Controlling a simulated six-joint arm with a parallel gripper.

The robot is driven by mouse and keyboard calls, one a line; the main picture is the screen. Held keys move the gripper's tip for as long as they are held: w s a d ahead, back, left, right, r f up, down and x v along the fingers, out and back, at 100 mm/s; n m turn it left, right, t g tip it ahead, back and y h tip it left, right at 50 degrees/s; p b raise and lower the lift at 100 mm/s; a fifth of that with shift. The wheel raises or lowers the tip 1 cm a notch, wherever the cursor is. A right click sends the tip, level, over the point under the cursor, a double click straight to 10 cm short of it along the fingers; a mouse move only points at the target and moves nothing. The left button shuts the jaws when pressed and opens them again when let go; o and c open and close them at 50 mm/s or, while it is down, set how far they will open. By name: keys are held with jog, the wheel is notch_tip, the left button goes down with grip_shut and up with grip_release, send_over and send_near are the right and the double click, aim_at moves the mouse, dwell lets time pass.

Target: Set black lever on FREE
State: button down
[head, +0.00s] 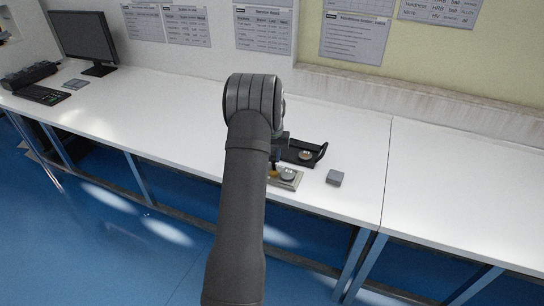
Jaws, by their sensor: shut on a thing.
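My arm reaches over the bench and covers most of my gripper (277,153), of which only a dark edge shows. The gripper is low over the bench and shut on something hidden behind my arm. Beside it on the right is a black base (301,154) with a round silver piece on it and an upturned right end. In front of that lies a pale beige plate (291,182) with another round silver piece and a small yellowish part at its left. I cannot make out the black lever or the FREE mark; my arm hides the left of both devices.
A small grey block (334,177) sits on the white bench (345,130) to the right of the plate. The bench right of it is clear. A monitor (83,38) and keyboard (42,95) stand far left. A wall with posted sheets (265,28) rises behind.

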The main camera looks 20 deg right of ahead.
dwell(0.4)
jog(key=c, duration=1.3)
grip_release()
notch_tip(320, 180, up, 18)
jog(key=shift+f, duration=0.25)
notch_tip(320, 180, down, 18)
jog(key=shift+r, duration=0.25)
jog(key=shift+r, duration=0.1)
